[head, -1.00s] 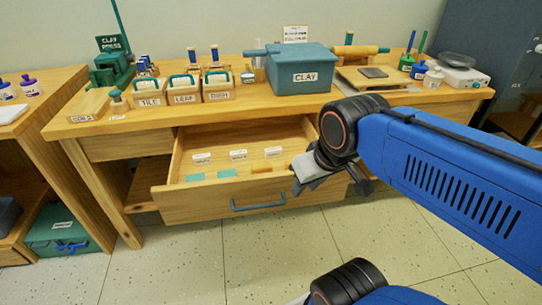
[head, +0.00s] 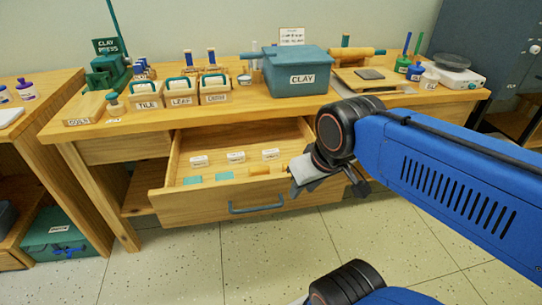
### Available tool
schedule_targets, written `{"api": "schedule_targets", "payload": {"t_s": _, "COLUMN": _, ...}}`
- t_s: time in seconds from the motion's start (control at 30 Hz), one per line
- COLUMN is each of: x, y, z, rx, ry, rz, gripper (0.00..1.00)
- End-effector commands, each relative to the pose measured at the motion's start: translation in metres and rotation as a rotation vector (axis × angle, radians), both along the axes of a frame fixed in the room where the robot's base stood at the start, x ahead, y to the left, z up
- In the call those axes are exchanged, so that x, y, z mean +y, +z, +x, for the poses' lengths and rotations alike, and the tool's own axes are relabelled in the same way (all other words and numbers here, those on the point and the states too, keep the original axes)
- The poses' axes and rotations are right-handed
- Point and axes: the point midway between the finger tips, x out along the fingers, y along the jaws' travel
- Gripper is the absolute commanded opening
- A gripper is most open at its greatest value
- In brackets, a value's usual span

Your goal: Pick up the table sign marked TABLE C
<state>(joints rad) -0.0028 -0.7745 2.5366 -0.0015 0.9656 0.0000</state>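Three small white signs stand in a row in the open drawer (head: 165,205): a left one (head: 199,160), a middle one (head: 236,157) and a right one (head: 271,154). Their lettering is too small to read, so I cannot tell which is marked TABLE C. My gripper (head: 327,188) is at the drawer's right front corner, to the right of and nearer than the signs. Its fingers look spread apart with nothing between them. My arm hides the right end of the drawer.
Two teal pieces (head: 224,176) and a yellow block (head: 259,170) lie in the drawer near its front. Above, the tabletop holds labelled caddies (head: 180,99), a teal CLAY box (head: 296,78) and a scale (head: 455,75). The floor before the drawer is clear.

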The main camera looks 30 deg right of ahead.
Motion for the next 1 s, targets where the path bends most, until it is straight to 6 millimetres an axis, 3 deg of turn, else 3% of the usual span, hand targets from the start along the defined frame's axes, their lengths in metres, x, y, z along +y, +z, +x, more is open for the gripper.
{"api": "schedule_targets", "payload": {"t_s": 0.2, "x": 0.0, "y": 0.0, "z": 0.0, "rx": 0.0, "ry": 0.0, "rz": 0.0, "gripper": 0.28}}
{"api": "schedule_targets", "payload": {"t_s": 0.27, "x": 0.0, "y": 0.0, "z": 0.0, "rx": 0.001, "ry": 0.002, "rz": -0.001, "gripper": 0.39}}
{"api": "schedule_targets", "payload": {"t_s": 0.47, "x": -0.001, "y": 0.013, "z": 0.017, "rx": 0.031, "ry": 0.084, "rz": -0.038, "gripper": 0.39}}
{"api": "schedule_targets", "payload": {"t_s": 1.0, "x": -0.015, "y": 0.071, "z": 0.14, "rx": 0.217, "ry": 0.709, "rz": -0.228, "gripper": 0.39}}
